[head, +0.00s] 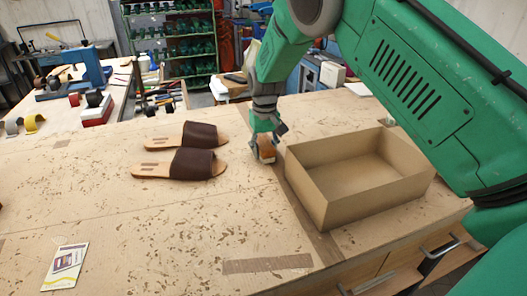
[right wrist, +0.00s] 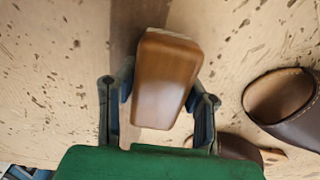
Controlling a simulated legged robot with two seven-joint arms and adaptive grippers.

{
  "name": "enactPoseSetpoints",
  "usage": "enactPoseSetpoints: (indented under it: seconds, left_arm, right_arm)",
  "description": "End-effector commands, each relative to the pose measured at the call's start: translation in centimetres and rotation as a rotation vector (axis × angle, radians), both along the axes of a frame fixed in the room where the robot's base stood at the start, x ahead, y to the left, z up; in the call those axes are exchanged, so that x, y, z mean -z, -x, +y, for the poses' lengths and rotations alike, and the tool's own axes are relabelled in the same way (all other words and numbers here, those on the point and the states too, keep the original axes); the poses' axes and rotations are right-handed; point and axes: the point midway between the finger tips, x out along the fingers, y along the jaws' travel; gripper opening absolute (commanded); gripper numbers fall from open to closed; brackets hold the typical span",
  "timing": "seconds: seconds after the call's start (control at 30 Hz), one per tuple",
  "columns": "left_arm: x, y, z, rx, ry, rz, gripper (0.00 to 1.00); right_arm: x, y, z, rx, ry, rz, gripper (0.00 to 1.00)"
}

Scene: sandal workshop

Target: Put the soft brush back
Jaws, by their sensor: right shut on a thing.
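My right gripper (head: 265,145) comes down over the bench beside the left wall of the open box. It is shut on the soft brush (head: 267,151), a small block with a brown wooden back. In the right wrist view the brush (right wrist: 166,78) sits between both fingers of the gripper (right wrist: 160,100), its wooden back towards the camera. A little pale edge shows at its far end; the bristles are mostly hidden. The brush is at or just above the bench top; I cannot tell if it touches. My left gripper is not in view.
An empty cardboard-coloured box (head: 318,198) stands right of the brush. Two brown sandals (head: 190,163) lie to its left, and they show partly in the right wrist view (right wrist: 290,105). A printed card (head: 66,266) lies front left. The front middle of the bench is clear.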

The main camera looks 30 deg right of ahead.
Motion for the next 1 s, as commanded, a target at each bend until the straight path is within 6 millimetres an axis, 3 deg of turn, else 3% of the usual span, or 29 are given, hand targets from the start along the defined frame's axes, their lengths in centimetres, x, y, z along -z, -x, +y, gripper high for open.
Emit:
enactPoseSetpoints:
  seconds: [0.23, 0.27, 0.3, 0.33, 0.7, 0.87, 1.0]
  left_arm:
    - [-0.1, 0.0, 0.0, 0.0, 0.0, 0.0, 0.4]
    - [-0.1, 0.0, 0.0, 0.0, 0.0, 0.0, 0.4]
    - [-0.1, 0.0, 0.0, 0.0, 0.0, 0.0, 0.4]
    - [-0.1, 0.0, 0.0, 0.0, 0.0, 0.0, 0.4]
    - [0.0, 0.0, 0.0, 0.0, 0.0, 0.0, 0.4]
    - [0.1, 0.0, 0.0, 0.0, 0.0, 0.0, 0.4]
    - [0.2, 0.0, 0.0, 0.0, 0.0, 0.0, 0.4]
  right_arm:
    - [0.8, -0.1, 0.0, 0.0, 0.0, -0.001, 0.0]
    - [0.9, -0.1, 0.0, 0.0, 0.0, 0.0, 0.38]
    - [0.8, -0.1, 0.0, 0.0, 0.0, 0.0, 0.52]
    - [0.8, -0.1, 0.0, 0.0, 0.0, 0.0, 0.55]
    - [0.3, -0.1, 0.0, 0.0, -0.001, -0.002, 0.55]
    - [-2.0, -0.2, 0.0, 0.0, 0.0, -0.006, 0.55]
    - [-5.1, -0.1, 0.0, 0.001, 0.0, -0.005, 0.55]
